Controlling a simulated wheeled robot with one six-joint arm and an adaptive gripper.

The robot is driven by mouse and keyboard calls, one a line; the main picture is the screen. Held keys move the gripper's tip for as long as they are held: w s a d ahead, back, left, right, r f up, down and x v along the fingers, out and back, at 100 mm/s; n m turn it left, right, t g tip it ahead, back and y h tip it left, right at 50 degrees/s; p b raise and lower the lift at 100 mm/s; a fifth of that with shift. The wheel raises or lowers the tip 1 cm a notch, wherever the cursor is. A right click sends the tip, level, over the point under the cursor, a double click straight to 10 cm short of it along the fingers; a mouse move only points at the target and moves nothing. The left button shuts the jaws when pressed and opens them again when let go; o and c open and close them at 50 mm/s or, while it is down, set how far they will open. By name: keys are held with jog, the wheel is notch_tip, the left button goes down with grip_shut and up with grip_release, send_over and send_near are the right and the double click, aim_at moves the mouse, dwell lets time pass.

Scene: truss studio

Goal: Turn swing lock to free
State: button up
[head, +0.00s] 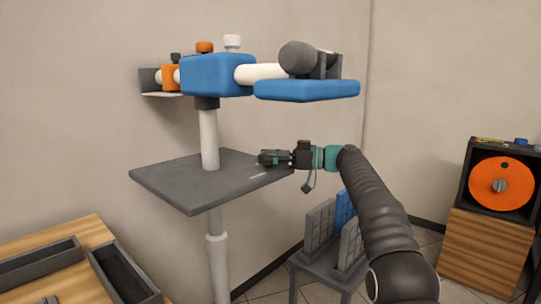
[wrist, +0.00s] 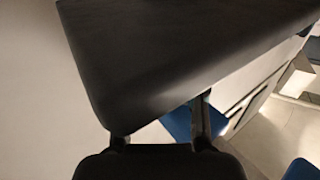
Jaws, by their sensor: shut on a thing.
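A post-mounted rig stands in the head view. Its swing arm carries an orange knob (head: 205,47), a white knob (head: 232,43) and a small dark knob (head: 175,57) near a blue block (head: 217,75). I cannot tell which of these is the swing lock, or its setting. My gripper (head: 266,158) is well below them, at the right corner of the grey shelf (head: 180,180). In the wrist view the fingers (wrist: 160,132) are apart, with the dark shelf (wrist: 170,60) corner between them. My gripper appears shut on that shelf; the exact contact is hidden.
A blue plate (head: 307,90) and dark cylinder (head: 298,58) overhang above my gripper. A stand with grey and blue panels (head: 320,228) is below. A wooden table (head: 70,250) with dark trays is at left, and a cabinet with an orange dial (head: 501,184) at right.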

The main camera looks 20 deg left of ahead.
jog(key=shift+s+a+r, duration=0.1)
jog(key=shift+s+a, duration=0.05)
jog(key=shift+a, duration=0.05)
jog(key=o, duration=1.2)
jog(key=shift+s+a, duration=0.15)
jog(key=shift+a, duration=0.05)
jog(key=shift+c, duration=0.2)
jog(key=shift+w+d, duration=0.2)
jog(key=shift+d, duration=0.1)
jog(key=v, duration=1.2)
